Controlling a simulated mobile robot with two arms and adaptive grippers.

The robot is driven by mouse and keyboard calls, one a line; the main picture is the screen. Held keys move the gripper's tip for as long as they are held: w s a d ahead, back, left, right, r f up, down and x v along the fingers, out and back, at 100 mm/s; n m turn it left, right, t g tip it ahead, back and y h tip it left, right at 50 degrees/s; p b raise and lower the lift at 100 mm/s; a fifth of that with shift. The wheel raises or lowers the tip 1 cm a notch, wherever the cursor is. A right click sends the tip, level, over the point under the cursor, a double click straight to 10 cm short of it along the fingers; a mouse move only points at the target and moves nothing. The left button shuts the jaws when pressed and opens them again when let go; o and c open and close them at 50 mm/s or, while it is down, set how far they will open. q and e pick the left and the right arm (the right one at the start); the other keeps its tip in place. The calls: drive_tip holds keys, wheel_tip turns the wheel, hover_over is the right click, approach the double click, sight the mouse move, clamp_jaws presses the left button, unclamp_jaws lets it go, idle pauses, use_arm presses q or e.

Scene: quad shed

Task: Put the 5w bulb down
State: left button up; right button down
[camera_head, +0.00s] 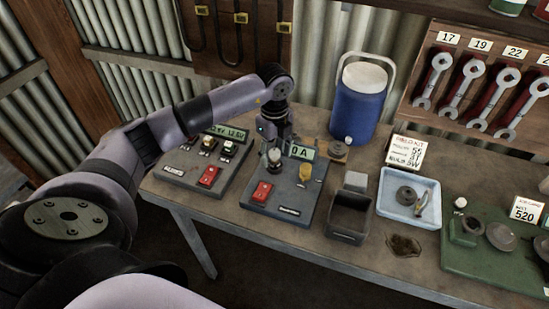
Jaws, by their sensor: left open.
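My left gripper (275,146) is open and points down over the grey test panel (283,213) whose display reads "0 A". A small pale bulb-like piece (274,157) stands upright on that panel directly under the fingertips. It looks seated on a dark holder, though I cannot tell whether the fingers touch it. I cannot read a wattage on it. A card (407,151) behind the blue tray has text that seems to include "5W". My right gripper is out of view.
A second panel (203,160) stands left. A dark open bin (349,216), blue tray (429,217) with small parts and green board (475,264) stand right. A blue cooler (361,105) stands behind. Bare bench (375,262) lies in front, with a dark stain (404,245).

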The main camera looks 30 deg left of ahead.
use_arm(q)
drive_tip(key=shift+c, duration=0.2)
clamp_jaws()
idle(0.4)
